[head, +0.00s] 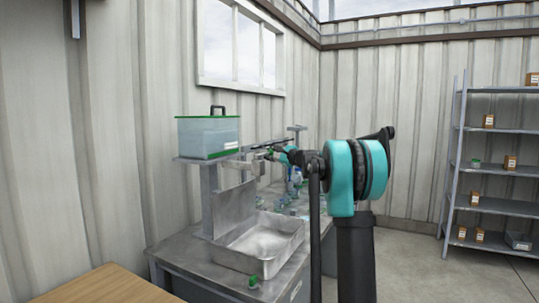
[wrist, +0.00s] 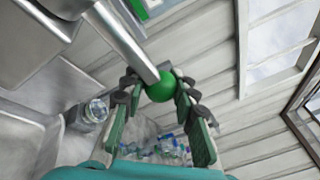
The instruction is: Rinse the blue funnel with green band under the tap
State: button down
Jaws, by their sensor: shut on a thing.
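My gripper (wrist: 158,80) has its two fingers closed around a green ball knob (wrist: 160,88) at the end of a grey metal bar in the wrist view. The bar comes in from the upper left; I cannot tell whether it is the tap's lever. In the head view my gripper (head: 258,151) is small and partly hidden, beside the clear tote (head: 208,138) with green edges on its raised stand. I cannot make out the blue funnel with green band in either view. A metal basin (head: 262,262) stands on the bench below the tote.
Several clear vessels with blue tops (wrist: 165,148) stand on the bench behind the fingers. A clear jar (wrist: 97,110) sits beside the metal surfaces. A small green item (head: 252,282) is at the bench's front edge. A shelf rack (head: 455,165) stands far right.

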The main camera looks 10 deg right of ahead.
jog(key=shift+s+d+m+t+h, duration=0.4)
jog(key=shift+m+h, duration=0.15)
jog(key=shift+h, duration=0.25)
jog(key=shift+s+d+m+t+h, duration=0.4)
jog(key=shift+m+h, duration=0.2)
jog(key=shift+h, duration=0.2)
jog(key=shift+s+d+m+t+h, duration=0.35)
jog(key=shift+m+h, duration=0.2)
jog(key=shift+h, duration=0.25)
jog(key=shift+w, duration=0.1)
jog(key=c, duration=1.2)
grip_release()
jog(key=v, duration=1.2)
